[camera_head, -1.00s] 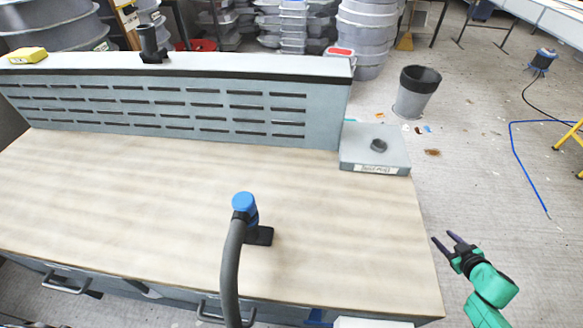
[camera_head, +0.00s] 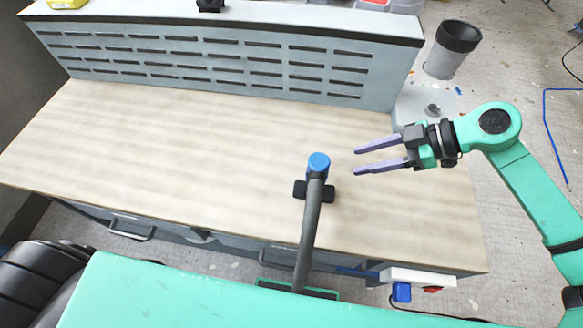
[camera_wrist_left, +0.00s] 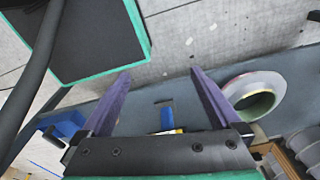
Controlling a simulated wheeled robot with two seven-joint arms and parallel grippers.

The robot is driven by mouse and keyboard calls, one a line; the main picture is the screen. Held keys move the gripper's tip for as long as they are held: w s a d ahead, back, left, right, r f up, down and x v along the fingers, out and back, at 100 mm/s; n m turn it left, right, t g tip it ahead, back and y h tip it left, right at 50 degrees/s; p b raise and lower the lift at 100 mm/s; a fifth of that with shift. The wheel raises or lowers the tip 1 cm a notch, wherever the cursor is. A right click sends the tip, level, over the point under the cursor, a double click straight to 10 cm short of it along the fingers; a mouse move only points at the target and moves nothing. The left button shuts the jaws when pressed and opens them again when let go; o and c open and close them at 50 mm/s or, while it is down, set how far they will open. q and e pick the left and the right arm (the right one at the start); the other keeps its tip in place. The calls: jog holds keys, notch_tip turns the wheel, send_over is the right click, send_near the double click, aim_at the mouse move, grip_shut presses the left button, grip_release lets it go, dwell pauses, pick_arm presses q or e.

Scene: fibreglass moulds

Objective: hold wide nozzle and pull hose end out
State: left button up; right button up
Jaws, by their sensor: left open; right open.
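A dark grey hose (camera_head: 309,225) rises from the bench's front edge in the head view and ends in a blue collar (camera_head: 318,163). The collar stands over a black wide nozzle (camera_head: 330,193) on the wooden bench top, partly hidden behind the hose. My right gripper (camera_head: 356,162) is open and empty, its two purple fingers pointing left, a little right of the blue collar and apart from it. My left gripper (camera_wrist_left: 160,72) is open and empty in the left wrist view; it is not seen in the head view. A dark hose (camera_wrist_left: 35,85) crosses that view's left edge.
A slotted grey back panel (camera_head: 220,65) closes the bench's far side. A grey bin (camera_head: 452,50) stands on the floor beyond. A white power strip (camera_head: 420,277) with a blue plug is at the front edge. A tape roll (camera_wrist_left: 274,88) is at right. The bench's left half is clear.

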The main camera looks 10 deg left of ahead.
aim_at(325, 186)
pick_arm(q)
jog(key=w+r+n+t+h, duration=0.1)
jog(key=w+r+h, duration=0.1)
jog(key=w+r, duration=0.4)
jog(key=w+d+r+m+g+h, duration=0.1)
jog(key=d+r+m+h, duration=0.4)
jog(key=d+r, duration=0.85)
jog(key=w+d+r+m+h, duration=0.15)
jog(key=d+r+h, duration=0.7)
jog(key=r, duration=0.85)
jog(key=w+a+r+m+t, duration=0.1)
jog(key=w+a+r, duration=0.1)
jog(key=w, duration=0.3)
jog(key=w+a+r+m+t+y, duration=0.1)
jog(key=w+a+r+m, duration=0.1)
jog(key=w, duration=0.3)
jog(key=w+a+r+m+t+y, duration=0.1)
jog(key=w+a+r+m+t, duration=0.1)
jog(key=w, duration=0.3)
jog(key=shift+w+a+r+m, duration=0.25)
jog(key=shift+w+a+r, duration=0.1)
jog(key=shift+r, duration=0.15)
jog(key=shift+w+a+r+t, duration=0.1)
jog(key=shift+t, duration=0.2)
jog(key=shift+d, duration=0.35)
jog(key=x, duration=1.4)
jog(key=shift+f, duration=0.25)
